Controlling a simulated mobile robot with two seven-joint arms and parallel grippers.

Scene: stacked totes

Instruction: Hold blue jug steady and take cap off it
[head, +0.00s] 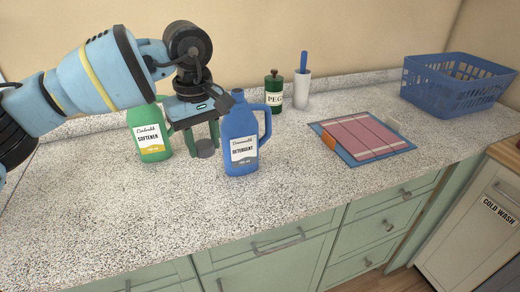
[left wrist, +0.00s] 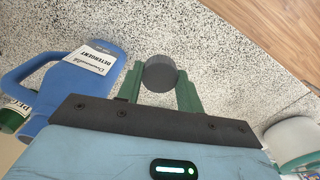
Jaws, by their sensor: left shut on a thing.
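The blue detergent jug (head: 240,128) stands upright on the speckled counter, its handle to the right. It also shows on its side at the left of the left wrist view (left wrist: 62,92). Its neck looks bare in the head view. My left gripper (head: 205,143) is just left of the jug, pointing down. Its green fingers are shut on a dark grey round cap (head: 206,153), which shows clearly between the fingertips in the left wrist view (left wrist: 160,76). The cap is apart from the jug. My right gripper is in neither view.
A green softener jug (head: 150,136) stands left of my left gripper. A green peg jar (head: 273,93) and a white cup (head: 302,91) stand behind. A folded cloth on a blue mat (head: 400,148) and a blue basket (head: 425,99) lie right. The front counter is clear.

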